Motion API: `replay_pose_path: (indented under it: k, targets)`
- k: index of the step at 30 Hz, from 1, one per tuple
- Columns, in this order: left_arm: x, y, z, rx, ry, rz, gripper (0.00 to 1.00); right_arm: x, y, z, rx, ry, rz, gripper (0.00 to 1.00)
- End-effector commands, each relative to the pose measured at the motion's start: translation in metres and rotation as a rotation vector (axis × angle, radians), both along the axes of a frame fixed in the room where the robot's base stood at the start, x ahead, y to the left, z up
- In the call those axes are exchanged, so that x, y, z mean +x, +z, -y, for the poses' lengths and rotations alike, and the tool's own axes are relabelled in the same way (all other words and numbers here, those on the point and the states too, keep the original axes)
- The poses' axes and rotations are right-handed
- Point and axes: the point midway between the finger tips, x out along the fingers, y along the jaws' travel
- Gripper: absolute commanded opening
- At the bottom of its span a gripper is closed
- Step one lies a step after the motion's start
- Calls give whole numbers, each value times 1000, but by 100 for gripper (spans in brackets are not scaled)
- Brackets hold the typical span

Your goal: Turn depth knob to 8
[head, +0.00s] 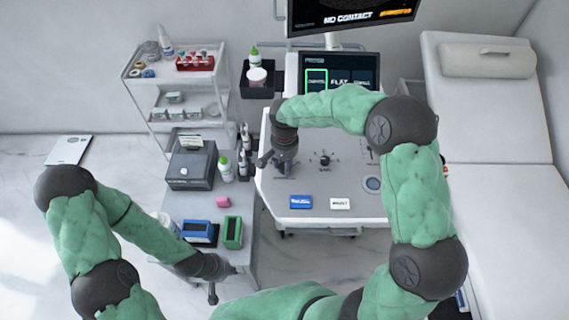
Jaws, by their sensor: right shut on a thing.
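The console panel (268,190) is light grey and stands in the middle of the head view. My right gripper (278,163) points down at the panel's left part and is shut on a knob that it almost wholly hides. I cannot read that knob's setting or label. A second dark knob (324,159) with marks around it sits uncovered just to the right. My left gripper (212,292) is low in the view, beside the side table and away from the panel. Its fingers are too small to tell open from shut.
A screen (340,72) stands behind the panel, below a monitor (350,12) reading "NO CONTACT". Blue (301,202) and white (340,204) labelled buttons lie at the panel's front. A side table with bottles and a printer (191,168) is left; an examination couch (495,120) is right.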

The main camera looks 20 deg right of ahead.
Motion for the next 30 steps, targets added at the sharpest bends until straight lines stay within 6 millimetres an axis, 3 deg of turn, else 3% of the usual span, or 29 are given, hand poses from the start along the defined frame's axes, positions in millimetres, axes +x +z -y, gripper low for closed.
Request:
replay_pose_path:
  k: [2, 3, 5, 19, 30]
  targets:
    - [0, 0, 0, 0, 0, 0, 0, 1, 1, 0, 1, 0, 3, 8]
    - [0, 0, 0, 0, 0, 0, 0, 1, 1, 0, 1, 0, 3, 46]
    - [0, 0, 0, 0, 0, 0, 0, 1, 1, 0, 1, 0, 3, 63]
    - [0, 0, 0, 0, 0, 0, 0, 1, 9, 0, 0, 0, 2, 64]
    - [0, 0, 0, 0, 0, 0, 0, 1, 76, 0, 0, 1, 4, 64]
